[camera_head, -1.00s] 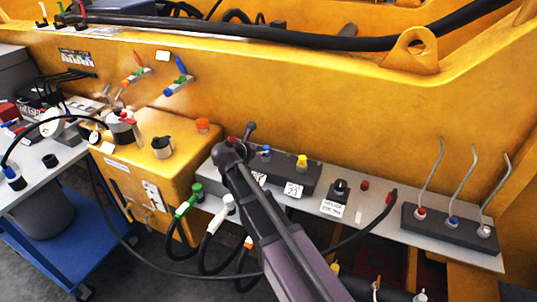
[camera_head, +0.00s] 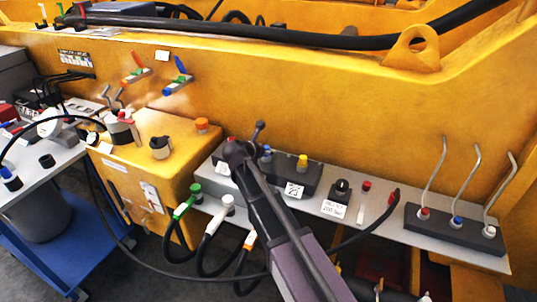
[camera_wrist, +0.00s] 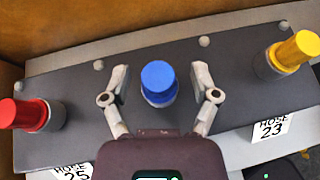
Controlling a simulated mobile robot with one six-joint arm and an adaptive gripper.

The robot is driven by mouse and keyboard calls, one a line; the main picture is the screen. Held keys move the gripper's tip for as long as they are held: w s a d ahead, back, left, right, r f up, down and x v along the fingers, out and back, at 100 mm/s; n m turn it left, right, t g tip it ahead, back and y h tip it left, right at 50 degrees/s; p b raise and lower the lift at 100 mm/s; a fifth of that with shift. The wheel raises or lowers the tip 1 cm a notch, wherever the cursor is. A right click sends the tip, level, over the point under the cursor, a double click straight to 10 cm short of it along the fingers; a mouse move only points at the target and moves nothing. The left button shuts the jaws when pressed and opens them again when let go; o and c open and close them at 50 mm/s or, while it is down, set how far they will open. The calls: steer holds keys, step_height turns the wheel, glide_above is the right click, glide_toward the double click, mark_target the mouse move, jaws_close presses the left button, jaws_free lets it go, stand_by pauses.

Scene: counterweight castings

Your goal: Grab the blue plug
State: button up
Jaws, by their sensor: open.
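The blue plug (camera_wrist: 159,83) stands on a dark block (camera_wrist: 215,68) in the wrist view, between the two fingers of my gripper (camera_wrist: 160,85). The fingers are open, one on each side of it, with a gap on both sides. A red plug (camera_wrist: 24,114) is to its left and a yellow plug (camera_wrist: 295,55) to its right on the same block. In the head view the blue plug (camera_head: 266,154) shows just right of my gripper's end, and my arm hides part of the block.
A label reading HOSE 23 (camera_wrist: 271,128) lies in front of the yellow plug. Right along the grey shelf (camera_head: 385,217) are a black knob (camera_head: 341,188) and a dark block with three bent levers (camera_head: 450,231). The yellow frame wall (camera_head: 330,130) rises behind.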

steer(key=c, duration=0.9)
steer(key=shift+r, duration=0.15)
step_height(320, 180, up, 2)
steer(key=shift+r+p, duration=0.1)
steer(key=shift+p, duration=1.1)
steer(key=shift+r+p, duration=0.75)
steer(key=shift+p, duration=0.05)
steer(key=s+a, duration=0.2)
steer(key=s, duration=0.5)
steer(key=s+a+r+p, duration=0.1)
steer(key=s+a, duration=0.2)
steer(key=s, duration=0.5)
steer(key=shift+a, duration=0.3)
